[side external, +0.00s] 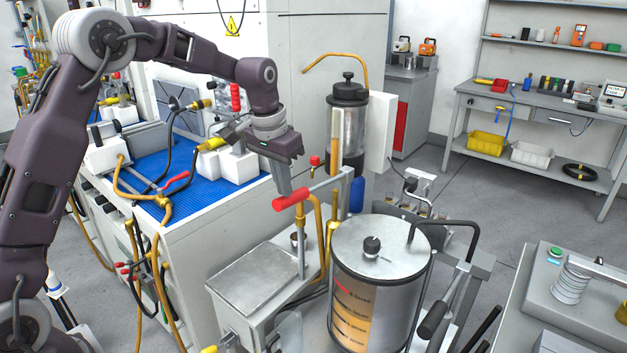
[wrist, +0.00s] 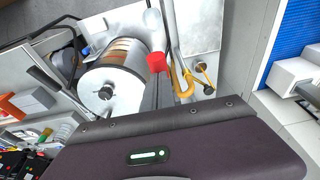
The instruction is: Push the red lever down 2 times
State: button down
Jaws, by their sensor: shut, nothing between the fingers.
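The red lever (side external: 291,199) is a red grip on a grey bar, over a small pump unit beside the steel tank. The bar runs up and right from the grip, so the grip sits slightly lower than the bar's other end. My gripper (side external: 286,191) is shut and empty, pointing down with its fingertips at the top of the red grip. They look touching or nearly so; I cannot tell which. In the wrist view the red grip (wrist: 157,62) shows just beyond my grey fingers, which hide part of the bar.
The steel tank (side external: 381,247) with a black knob stands right of the lever. A taller metal canister (side external: 348,120) stands behind it. The blue-topped bench (side external: 205,170) with hoses and fittings is left. Brass pipes rise close beside the lever. Open air lies above the pump's flat plate (side external: 255,278).

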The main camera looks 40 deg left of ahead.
notch_tip(320, 180, down, 9)
notch_tip(320, 180, up, 12)
jog(key=shift+r, duration=0.2)
dwell(0.8)
dwell(0.5)
dwell(2.2)
dwell(0.5)
